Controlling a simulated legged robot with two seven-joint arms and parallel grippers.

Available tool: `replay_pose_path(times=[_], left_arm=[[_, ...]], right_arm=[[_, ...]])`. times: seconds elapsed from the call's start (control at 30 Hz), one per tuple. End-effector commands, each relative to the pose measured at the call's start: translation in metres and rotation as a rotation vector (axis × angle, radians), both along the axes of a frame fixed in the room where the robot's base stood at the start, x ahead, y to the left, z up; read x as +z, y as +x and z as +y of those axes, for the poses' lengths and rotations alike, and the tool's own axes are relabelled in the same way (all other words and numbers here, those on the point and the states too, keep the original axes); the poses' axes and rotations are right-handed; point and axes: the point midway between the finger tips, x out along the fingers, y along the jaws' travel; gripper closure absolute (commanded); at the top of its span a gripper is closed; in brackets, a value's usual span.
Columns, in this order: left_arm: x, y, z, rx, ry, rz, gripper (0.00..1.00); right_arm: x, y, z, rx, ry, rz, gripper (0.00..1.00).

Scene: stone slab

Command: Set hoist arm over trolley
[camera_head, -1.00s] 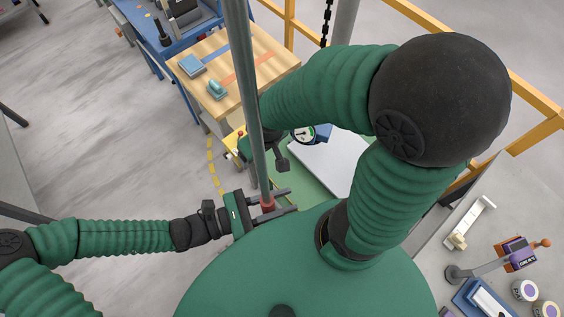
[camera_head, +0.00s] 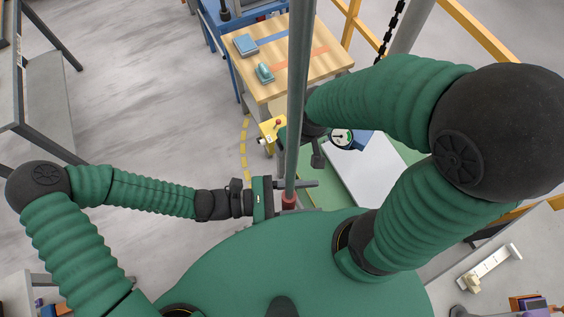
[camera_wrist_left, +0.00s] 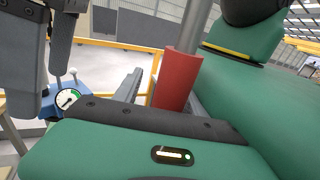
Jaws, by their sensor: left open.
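A long grey pole (camera_head: 299,90), which looks like the hoist arm, rises steeply in front of me and has a red grip (camera_head: 289,201) at its lower end. My left gripper (camera_head: 303,194) is open at this red grip. In the left wrist view the red grip (camera_wrist_left: 178,80) stands close beyond the gripper body; I cannot tell whether the fingers touch it. My right gripper (camera_head: 318,157) is partly hidden beside the pole, and its jaws are unclear. A pale slab (camera_head: 370,175) lies on a green surface (camera_head: 326,187). I cannot identify the trolley for certain.
A blue device with a round gauge (camera_head: 342,138) stands by the slab. A yellow box (camera_head: 271,132) is left of the pole. A wooden-topped bench (camera_head: 285,62) is beyond. A chain (camera_head: 391,28) hangs near yellow railing (camera_head: 480,35). Grey floor (camera_head: 150,110) is open at left.

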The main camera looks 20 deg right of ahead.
Motion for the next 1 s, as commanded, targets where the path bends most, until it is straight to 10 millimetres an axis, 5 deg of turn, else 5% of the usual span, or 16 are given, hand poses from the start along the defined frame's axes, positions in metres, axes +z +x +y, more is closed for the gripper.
replay_pose_path(times=[0.23,0.7,1.0], left_arm=[[-0.006,0.013,0.024,0.005,0.004,-0.004,0.51],[-0.004,0.06,0.137,0.003,0.006,0.0,0.51],[-0.001,0.065,0.149,0.0,0.005,0.004,0.51]], right_arm=[[-0.014,0.0,0.0,0.001,0.0,0.0,0.2],[-0.051,0.0,0.0,0.0,0.0,0.0,0.2],[-0.051,0.0,0.0,0.0,0.0,0.0,0.2]])
